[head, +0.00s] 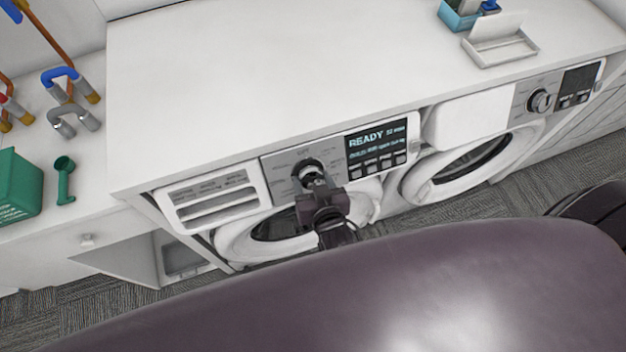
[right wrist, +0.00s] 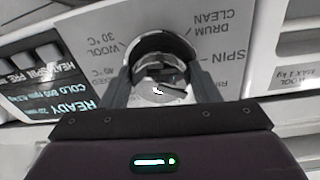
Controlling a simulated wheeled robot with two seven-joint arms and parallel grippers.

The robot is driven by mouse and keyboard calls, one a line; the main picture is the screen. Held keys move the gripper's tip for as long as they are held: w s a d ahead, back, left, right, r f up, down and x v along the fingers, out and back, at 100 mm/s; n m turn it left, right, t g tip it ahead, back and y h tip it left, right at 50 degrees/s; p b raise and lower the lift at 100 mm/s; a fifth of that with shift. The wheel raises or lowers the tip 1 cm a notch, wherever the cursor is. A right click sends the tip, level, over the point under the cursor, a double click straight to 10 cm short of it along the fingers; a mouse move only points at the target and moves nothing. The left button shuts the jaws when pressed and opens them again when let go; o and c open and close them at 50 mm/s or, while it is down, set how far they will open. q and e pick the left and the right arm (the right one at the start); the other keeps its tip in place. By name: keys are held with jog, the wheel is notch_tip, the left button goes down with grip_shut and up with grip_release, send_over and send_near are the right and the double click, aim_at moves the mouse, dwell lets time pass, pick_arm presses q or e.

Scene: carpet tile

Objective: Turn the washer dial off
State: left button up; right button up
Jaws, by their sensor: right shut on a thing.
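The washer dial (head: 306,166) is a round dark and silver knob on the grey control panel of the left machine. My right gripper (head: 314,182) reaches it from the front and is shut on it. In the right wrist view the dial (right wrist: 158,47) sits between the two fingers of the gripper (right wrist: 160,88), one on each side. Labels such as SPIN, DRUM CLEAN and WOOL ring the dial upside down there. The dial's pointer is hard to make out. The display (head: 376,148) beside the dial is lit and reads READY. My left gripper is not in view.
A white counter (head: 250,70) runs above the machines. A detergent drawer (head: 213,200) is left of the dial. A second machine with its own dial (head: 540,100) stands to the right. A green tub (head: 18,188) and pipe pieces (head: 70,100) lie at left.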

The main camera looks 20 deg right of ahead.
jog(key=m, duration=0.6)
jog(key=shift+a+h, duration=0.1)
jog(key=shift+h, duration=0.3)
jog(key=m, duration=0.5)
jog(key=shift+w+r+g, duration=0.1)
jog(key=shift+r+g, duration=0.05)
jog(key=shift+g, duration=0.25)
jog(key=o, duration=1)
jog(key=shift+s+r, duration=0.1)
jog(key=shift+s, duration=0.35)
jog(key=b+v, duration=0.2)
jog(key=v, duration=0.5)
jog(key=shift+r, duration=0.1)
